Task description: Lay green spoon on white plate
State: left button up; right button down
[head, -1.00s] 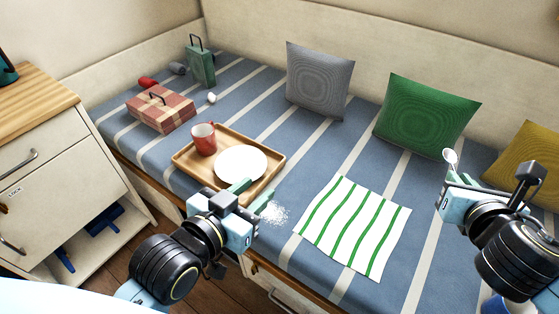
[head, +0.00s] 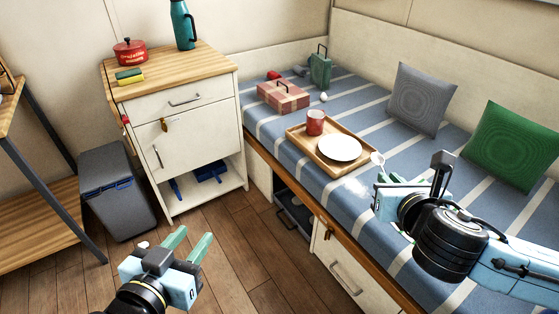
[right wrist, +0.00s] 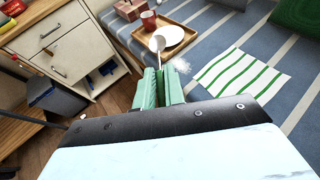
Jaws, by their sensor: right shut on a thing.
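The white plate (head: 340,148) lies on a wooden tray (head: 331,164) on the striped bed, beside a red mug (head: 316,122). The plate also shows in the right wrist view (right wrist: 172,35). My right gripper (head: 381,181) is shut on the spoon (head: 377,158), whose pale bowl sticks up beyond the fingertips, just right of the tray. In the right wrist view the spoon bowl (right wrist: 157,43) overlaps the plate's left edge; the fingers hide its handle, and no green shows on it. My left gripper (head: 193,237) is open and empty over the floor.
A red checked case (head: 283,97) and a green lantern-like box (head: 320,69) stand behind the tray. White powder (right wrist: 182,65) and a green-striped cloth (right wrist: 242,76) lie near it. A cabinet (head: 185,135) and grey bin (head: 118,190) stand at left.

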aim_at(340, 148)
jog(key=z, duration=0.25)
jog(key=k, duration=0.2)
jog(key=u, duration=1.2)
jog(key=i, duration=1.6)
jog(key=z, duration=1.35)
jog(key=i, duration=0.9)
jog(key=z, duration=0.95)
